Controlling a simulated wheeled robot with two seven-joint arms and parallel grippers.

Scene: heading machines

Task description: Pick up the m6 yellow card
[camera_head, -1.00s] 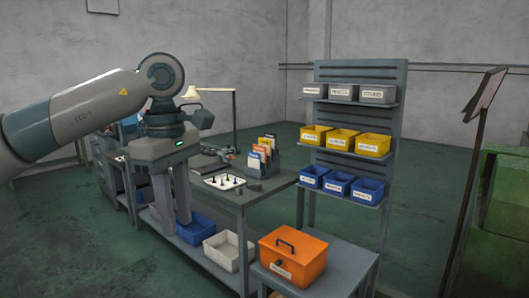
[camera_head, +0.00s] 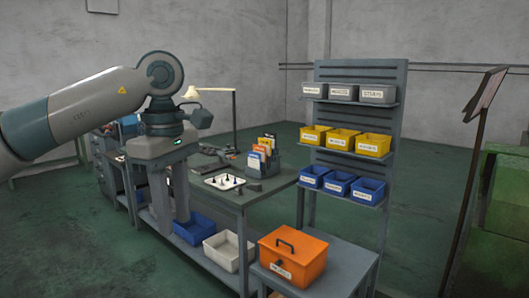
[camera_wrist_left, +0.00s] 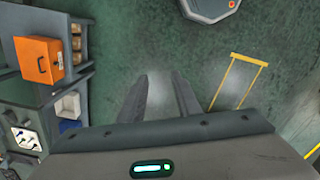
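Several coloured cards (camera_head: 263,147) stand upright in a dark holder (camera_head: 268,164) on the workbench in the head view. Orange, yellowish and white-blue faces show, but I cannot read their labels or tell which is the m6 yellow card. My left gripper (camera_head: 170,219) points down at the left of the holder, well apart from it. Its two fingers are apart with nothing between them; they also show in the left wrist view (camera_wrist_left: 162,82), over the floor. My right gripper is not in view.
A white tray with small dark parts (camera_head: 225,182) lies on the bench (camera_head: 252,197) before the holder. A lamp (camera_head: 234,120) stands behind. An orange box (camera_head: 293,256) sits on a low table at the front. A rack (camera_head: 360,108) holds grey, yellow and blue bins.

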